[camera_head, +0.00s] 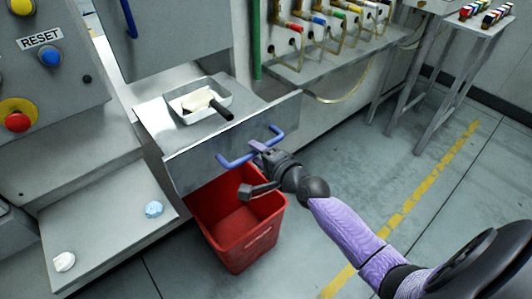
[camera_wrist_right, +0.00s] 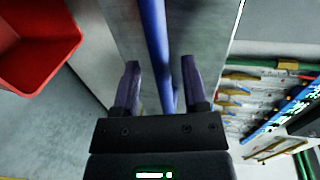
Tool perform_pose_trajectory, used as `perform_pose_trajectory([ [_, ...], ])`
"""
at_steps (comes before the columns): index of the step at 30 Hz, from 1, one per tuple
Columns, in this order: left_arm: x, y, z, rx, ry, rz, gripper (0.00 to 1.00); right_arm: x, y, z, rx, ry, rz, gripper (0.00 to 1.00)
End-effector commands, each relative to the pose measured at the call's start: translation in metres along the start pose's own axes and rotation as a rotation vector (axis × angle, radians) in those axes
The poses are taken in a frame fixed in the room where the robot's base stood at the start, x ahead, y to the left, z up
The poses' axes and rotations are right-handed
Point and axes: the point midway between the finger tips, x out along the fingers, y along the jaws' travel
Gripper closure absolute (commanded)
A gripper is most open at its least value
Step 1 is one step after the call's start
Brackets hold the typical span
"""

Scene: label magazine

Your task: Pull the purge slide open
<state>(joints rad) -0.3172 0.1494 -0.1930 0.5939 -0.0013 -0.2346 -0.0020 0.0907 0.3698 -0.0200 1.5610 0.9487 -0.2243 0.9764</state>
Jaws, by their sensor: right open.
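The purge slide (camera_head: 185,168) is a grey metal slide with a flat front plate, jutting from the machine above a red bin. A blue bar handle (camera_head: 232,162) is fixed across its front; it also runs up the right wrist view (camera_wrist_right: 154,35). My right gripper (camera_head: 262,149) is at the handle, with its purple fingers open. In the right wrist view its fingertips (camera_wrist_right: 161,66) stand on either side of the blue bar, with gaps on both sides. My left gripper is not in view.
A white tray (camera_head: 189,98) with pale material and a dark-handled tool sits on the slide. The red bin (camera_head: 238,238) stands below. A control panel (camera_head: 45,75) with buttons is at left. Coloured valves (camera_head: 320,22) line the back.

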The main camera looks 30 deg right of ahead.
Motion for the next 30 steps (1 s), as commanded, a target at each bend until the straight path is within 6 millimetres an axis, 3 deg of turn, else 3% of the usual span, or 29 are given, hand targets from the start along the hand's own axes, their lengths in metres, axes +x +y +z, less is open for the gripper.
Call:
perform_pose_trajectory([
  [6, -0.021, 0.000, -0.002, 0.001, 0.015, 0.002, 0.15, -0.053, -0.003, 0.000, -0.002, -0.001, 0.003, 0.44],
  [12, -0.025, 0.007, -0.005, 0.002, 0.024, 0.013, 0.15, -0.083, -0.001, 0.000, -0.002, -0.001, 0.001, 0.44],
  [26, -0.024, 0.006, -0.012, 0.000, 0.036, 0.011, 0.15, -0.086, 0.000, 0.000, -0.002, 0.000, 0.002, 0.44],
  [28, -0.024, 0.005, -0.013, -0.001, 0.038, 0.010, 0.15, -0.086, 0.015, -0.002, -0.038, 0.010, 0.039, 0.44],
  [29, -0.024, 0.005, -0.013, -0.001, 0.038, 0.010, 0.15, -0.088, 0.029, -0.003, -0.074, 0.017, 0.075, 0.44],
  [30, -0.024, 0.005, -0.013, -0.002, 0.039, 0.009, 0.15, -0.091, 0.056, -0.004, -0.146, 0.024, 0.145, 0.44],
])
